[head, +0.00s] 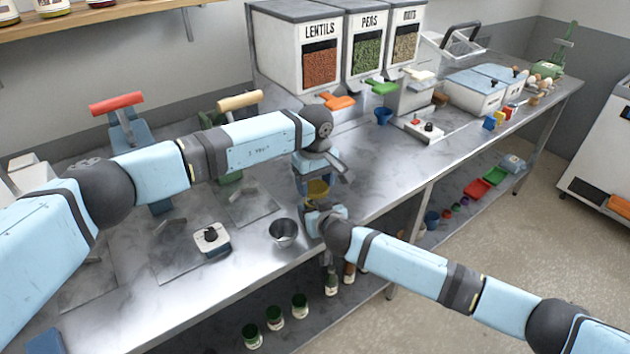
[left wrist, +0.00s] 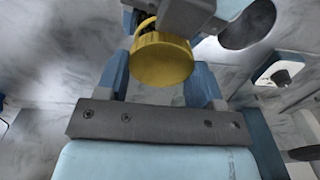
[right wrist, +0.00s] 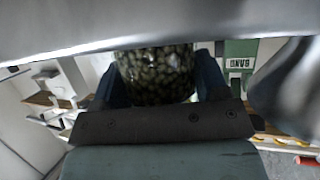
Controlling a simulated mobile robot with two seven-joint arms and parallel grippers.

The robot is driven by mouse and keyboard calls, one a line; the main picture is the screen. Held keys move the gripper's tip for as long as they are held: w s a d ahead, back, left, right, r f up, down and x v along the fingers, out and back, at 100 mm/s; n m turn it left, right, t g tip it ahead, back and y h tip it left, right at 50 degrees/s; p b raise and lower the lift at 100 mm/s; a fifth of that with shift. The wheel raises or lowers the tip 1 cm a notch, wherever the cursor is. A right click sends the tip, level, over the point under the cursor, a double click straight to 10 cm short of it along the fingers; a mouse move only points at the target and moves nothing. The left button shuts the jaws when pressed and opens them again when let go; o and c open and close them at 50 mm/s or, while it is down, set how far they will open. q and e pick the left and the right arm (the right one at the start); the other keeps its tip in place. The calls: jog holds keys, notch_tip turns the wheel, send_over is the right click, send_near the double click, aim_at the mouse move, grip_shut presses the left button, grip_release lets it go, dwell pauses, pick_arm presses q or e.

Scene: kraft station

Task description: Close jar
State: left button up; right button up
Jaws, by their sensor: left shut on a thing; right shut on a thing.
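A yellow lid (head: 318,188) shows between my two grippers above the table's front edge. In the left wrist view the lid (left wrist: 162,62) sits between the fingers of my left gripper (left wrist: 160,85), which is shut on it. My right gripper (right wrist: 158,90) is shut on a glass jar (right wrist: 157,75) with dark green contents. In the head view, my left gripper (head: 317,182) is just above my right gripper (head: 322,210), and the jar is mostly hidden. The lid is close to the jar; I cannot tell whether it is seated.
A metal cup (head: 284,232) stands left of the grippers on the steel table (head: 370,180). A small white device (head: 211,239) is farther left. Lentils (head: 320,62), peas and nuts dispensers stand behind. Several green-capped jars (head: 275,318) stand on the lower shelf.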

pick_arm(q)
jog(key=shift+s+f, duration=0.2)
jog(key=shift+f, duration=0.3)
jog(key=shift+s+f, duration=0.15)
jog(key=shift+f, duration=0.3)
jog(key=shift+c, duration=0.4)
pick_arm(e)
jog(key=shift+w+a+r, duration=0.1)
jog(key=shift+r, duration=0.1)
pick_arm(q)
jog(key=shift+d+f+t, duration=0.15)
jog(key=shift+f+t, duration=0.15)
jog(key=shift+c, duration=0.5)
jog(key=shift+c, duration=0.8)
pick_arm(e)
jog(key=c, duration=0.5)
pick_arm(q)
jog(key=m, duration=0.3)
jog(key=shift+f, duration=0.1)
pick_arm(e)
jog(key=shift+o, duration=0.2)
jog(key=shift+r, duration=0.1)
pick_arm(q)
jog(key=o, duration=1.2)
jog(key=shift+o, duration=0.4)
jog(key=shift+w, duration=0.15)
pick_arm(e)
jog(key=shift+f, duration=0.2)
